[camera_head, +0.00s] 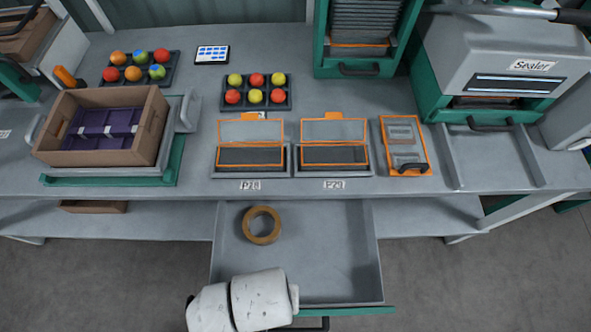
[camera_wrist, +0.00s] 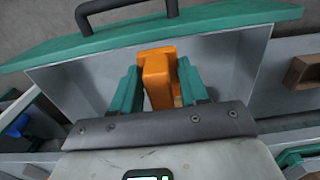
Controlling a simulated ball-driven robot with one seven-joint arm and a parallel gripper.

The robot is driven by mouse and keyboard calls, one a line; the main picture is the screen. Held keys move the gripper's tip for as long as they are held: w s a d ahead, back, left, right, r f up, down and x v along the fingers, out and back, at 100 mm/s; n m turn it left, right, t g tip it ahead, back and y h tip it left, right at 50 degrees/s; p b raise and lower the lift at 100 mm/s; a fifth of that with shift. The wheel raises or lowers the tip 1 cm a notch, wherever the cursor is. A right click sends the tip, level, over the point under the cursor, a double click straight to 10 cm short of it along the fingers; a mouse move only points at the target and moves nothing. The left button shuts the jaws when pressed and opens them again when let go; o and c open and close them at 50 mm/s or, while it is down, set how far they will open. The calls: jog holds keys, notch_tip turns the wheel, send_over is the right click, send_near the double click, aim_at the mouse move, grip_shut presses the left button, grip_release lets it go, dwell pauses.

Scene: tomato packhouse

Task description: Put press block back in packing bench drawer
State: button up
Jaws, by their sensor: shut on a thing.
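The packing bench drawer (camera_head: 330,255) is pulled open, its grey floor mostly bare. Its green front (camera_head: 345,311) also shows at the top of the wrist view (camera_wrist: 60,52), with a black handle. In the wrist view, my gripper (camera_wrist: 158,85) is shut on the orange press block (camera_wrist: 156,72), with a green finger on each side. The block is over or inside the drawer, between its side walls; I cannot tell whether it touches the floor. In the head view, my white arm covers the drawer's front left corner and hides block and gripper.
A brown tape roll (camera_head: 261,225) lies at the drawer's back left. The bench top (camera_head: 200,155) above holds a cardboard box (camera_head: 95,156), two tomato trays, orange-framed stations and a sealer (camera_head: 512,60). The drawer's right half is clear.

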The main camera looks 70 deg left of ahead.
send_near(310, 264)
jog(key=s+d+r, duration=0.2)
jog(key=s+r, duration=0.1)
jog(key=s, duration=0.1)
jog(key=w+f, duration=0.1)
jog(key=w+a+f, duration=0.1)
jog(key=f, duration=0.1)
jog(key=w+f, duration=0.1)
jog(key=shift+a+f, duration=0.2)
jog(key=shift+a, duration=0.05)
jog(key=shift+w+a+f, duration=0.25)
jog(key=shift+w+f, duration=0.25)
jog(key=shift+f, duration=1.8)
jog(key=o, duration=0.9)
jog(key=shift+f, duration=0.1)
notch_tip(310, 264, up, 12)
